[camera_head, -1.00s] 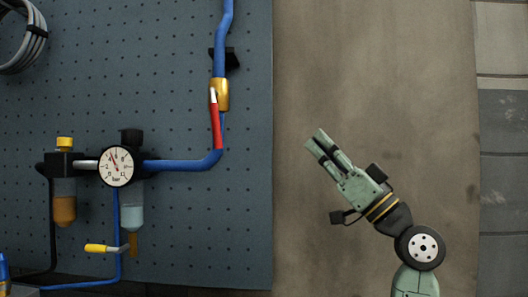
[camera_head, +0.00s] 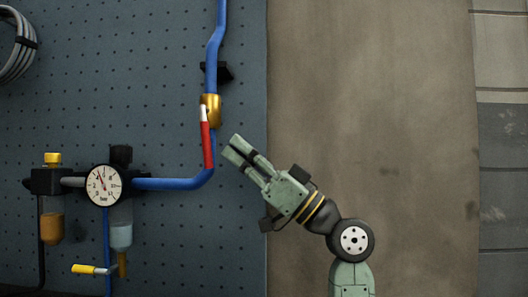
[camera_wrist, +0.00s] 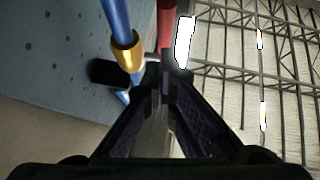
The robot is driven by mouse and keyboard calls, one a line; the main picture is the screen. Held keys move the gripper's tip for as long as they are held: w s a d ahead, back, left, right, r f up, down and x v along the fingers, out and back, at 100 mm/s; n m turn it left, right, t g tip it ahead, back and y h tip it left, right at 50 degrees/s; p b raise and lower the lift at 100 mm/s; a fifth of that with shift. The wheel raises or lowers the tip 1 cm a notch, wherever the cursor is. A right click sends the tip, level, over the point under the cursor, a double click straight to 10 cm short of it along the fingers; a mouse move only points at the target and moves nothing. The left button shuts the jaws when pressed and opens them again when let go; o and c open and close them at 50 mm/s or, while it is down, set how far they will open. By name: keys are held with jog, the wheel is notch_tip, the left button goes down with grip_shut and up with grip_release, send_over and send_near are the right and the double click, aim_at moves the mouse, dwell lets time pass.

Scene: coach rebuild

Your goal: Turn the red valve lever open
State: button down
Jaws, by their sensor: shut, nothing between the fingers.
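The red valve lever (camera_head: 207,143) hangs down from a brass valve body (camera_head: 210,108) on a blue pipe, nearly in line with the pipe and tilted slightly. My gripper (camera_head: 233,146) is shut and empty, a little to the right of the lever's lower end in the head view, pointing up and left. In the wrist view the red lever (camera_wrist: 167,25) shows at the top, just beyond my fingertips (camera_wrist: 160,80). The brass body (camera_wrist: 126,52) is to the left of them. I cannot tell whether the fingers touch the lever.
A blue pipe (camera_head: 165,183) runs left to a round gauge (camera_head: 104,184) with filter bowls. A yellow-handled lever (camera_head: 84,269) sits below. A coiled grey hose (camera_head: 20,55) hangs at upper left. The bare wall (camera_head: 400,120) to the right is clear.

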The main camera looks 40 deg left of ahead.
aim_at(208, 139)
jog(key=shift+s+a+f, duration=0.1)
jog(key=shift+s+a, duration=0.3)
jog(key=shift+a, duration=0.3)
jog(key=a+y+b, duration=0.1)
jog(key=s+f+y+b, duration=0.1)
jog(key=b, duration=0.1)
jog(key=shift+s+a+m, duration=0.15)
jog(key=shift+a+m, duration=0.2)
jog(key=shift+m, duration=0.05)
